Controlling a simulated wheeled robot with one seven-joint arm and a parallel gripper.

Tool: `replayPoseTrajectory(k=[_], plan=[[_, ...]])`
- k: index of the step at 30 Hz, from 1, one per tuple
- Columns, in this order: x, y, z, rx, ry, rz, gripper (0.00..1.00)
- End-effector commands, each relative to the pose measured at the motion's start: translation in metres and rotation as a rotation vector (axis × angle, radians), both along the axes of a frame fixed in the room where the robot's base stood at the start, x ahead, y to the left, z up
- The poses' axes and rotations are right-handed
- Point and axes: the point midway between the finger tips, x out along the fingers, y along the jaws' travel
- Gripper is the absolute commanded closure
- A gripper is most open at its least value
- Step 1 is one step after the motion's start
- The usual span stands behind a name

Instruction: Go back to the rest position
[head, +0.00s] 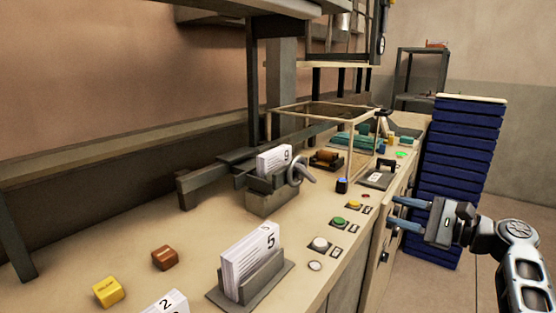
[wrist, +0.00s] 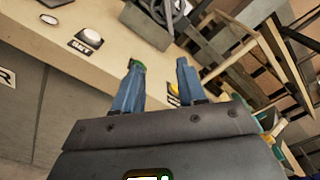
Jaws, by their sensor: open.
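My gripper (head: 402,214) is at the right in the head view, just off the front edge of the workbench (head: 205,215). Its two blue fingers are apart with nothing between them, and they point left toward the bench. In the wrist view the open fingers (wrist: 157,82) reach over the bench edge. A green button and a yellow button (wrist: 174,89) show partly near the fingertips. A white button (wrist: 91,38) is at the upper left of that view.
Card holders stand on the bench, one marked 5 (head: 250,262) and one marked 9 (head: 272,162). A yellow block (head: 107,291) and a brown block (head: 165,257) lie at the left. A clear framed case (head: 330,125) is farther back. A blue crate stack (head: 458,170) stands behind my gripper.

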Motion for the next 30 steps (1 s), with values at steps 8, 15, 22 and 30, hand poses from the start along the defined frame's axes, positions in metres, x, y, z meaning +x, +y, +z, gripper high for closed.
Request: replayPoseTrajectory(k=[8, 15, 22, 30], plan=[[-0.015, 0.003, -0.049, -0.079, 0.018, -0.070, 0.60], [-0.044, 0.008, -0.113, -0.212, 0.032, -0.158, 0.60], [-0.110, 0.014, -0.203, -0.462, 0.033, -0.266, 0.60], [-0.214, 0.017, -0.272, -0.819, -0.022, -0.341, 0.60]])
